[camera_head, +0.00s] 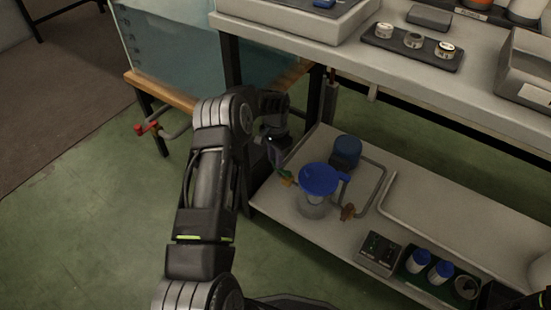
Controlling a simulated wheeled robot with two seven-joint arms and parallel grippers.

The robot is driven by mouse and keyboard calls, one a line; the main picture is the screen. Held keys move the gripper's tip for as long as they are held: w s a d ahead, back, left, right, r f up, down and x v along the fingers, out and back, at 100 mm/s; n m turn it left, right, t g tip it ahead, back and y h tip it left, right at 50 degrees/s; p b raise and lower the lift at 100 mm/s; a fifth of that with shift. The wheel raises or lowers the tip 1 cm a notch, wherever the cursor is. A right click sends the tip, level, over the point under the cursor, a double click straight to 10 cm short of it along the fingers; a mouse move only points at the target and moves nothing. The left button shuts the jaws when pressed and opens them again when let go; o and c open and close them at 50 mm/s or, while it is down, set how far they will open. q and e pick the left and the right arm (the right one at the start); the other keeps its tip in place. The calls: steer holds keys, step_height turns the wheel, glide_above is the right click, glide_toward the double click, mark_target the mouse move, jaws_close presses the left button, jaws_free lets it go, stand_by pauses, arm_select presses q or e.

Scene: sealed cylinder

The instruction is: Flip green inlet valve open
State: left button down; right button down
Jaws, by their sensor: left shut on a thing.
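The green inlet valve (287,179) is a small green handle on the left side of a clear cylinder (313,205) with a blue lid (319,179), on the lower shelf. My left arm reaches in from the lower left and bends down over the shelf's left end. My left gripper (281,169) is shut on the green valve, and its fingers partly hide the handle, so the handle's exact angle is hard to tell. A reddish-brown valve (348,212) sits on the cylinder's right side.
A blue-topped round unit (346,151) and grey piping (378,188) stand behind the cylinder. A control box (381,253) and blue-capped jars (418,259) are to the front right. The upper bench (400,75) overhangs the shelf (274,200). A water tank (170,50) stands at the left.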

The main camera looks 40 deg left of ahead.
arm_select(q)
steer(key=c, duration=1.2)
jaws_free()
step_height(320, 180, up, 8)
steer(key=p, duration=0.3)
steer(key=shift+f, duration=0.1)
